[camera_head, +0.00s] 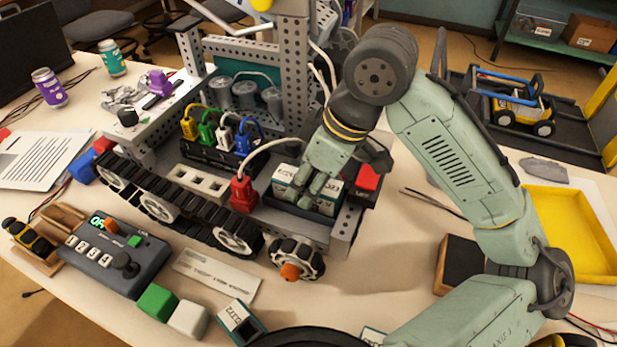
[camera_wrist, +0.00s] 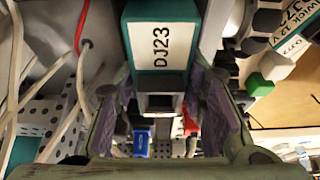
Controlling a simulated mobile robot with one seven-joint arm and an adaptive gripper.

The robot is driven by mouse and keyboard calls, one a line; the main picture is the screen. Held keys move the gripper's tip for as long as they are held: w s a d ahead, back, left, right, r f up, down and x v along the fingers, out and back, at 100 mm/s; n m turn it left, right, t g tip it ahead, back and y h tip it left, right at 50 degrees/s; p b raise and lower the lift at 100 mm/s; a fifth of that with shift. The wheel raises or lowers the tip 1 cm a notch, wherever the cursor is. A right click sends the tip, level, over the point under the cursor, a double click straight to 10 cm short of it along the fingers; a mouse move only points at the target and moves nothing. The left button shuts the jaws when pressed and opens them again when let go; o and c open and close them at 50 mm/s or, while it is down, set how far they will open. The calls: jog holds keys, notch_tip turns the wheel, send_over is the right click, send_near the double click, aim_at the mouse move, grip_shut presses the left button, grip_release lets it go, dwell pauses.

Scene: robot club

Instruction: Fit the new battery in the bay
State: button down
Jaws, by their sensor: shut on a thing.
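A white and teal battery (camera_wrist: 161,45) labelled DJ23 is between my gripper's finger pads in the wrist view. In the head view the battery (camera_head: 285,174) shows beside my fingers, at the dark bay (camera_head: 322,208) on the big tracked robot's near right end. My gripper (camera_head: 305,190) points down and is shut on this battery. My fingers hide its middle, and I cannot tell how deep it sits in the bay. A red plug (camera_head: 243,195) on a white cable stands just left of the bay.
A red switch (camera_head: 368,177) is right of the bay. Another teal and white battery (camera_head: 240,322) lies on the table in front, near green (camera_head: 157,302) and white (camera_head: 188,319) blocks. A grey control box (camera_head: 112,260) is at left. A yellow tray (camera_head: 570,235) is at right.

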jog(key=c, duration=0.9)
grip_release()
jog(key=shift+s+f, duration=0.15)
jog(key=shift+f, duration=0.25)
jog(key=shift+c, duration=0.2)
jog(key=shift+r, duration=0.15)
jog(key=shift+r+p, duration=3.4)
jog(key=shift+r, duration=0.15)
jog(key=shift+f, duration=0.1)
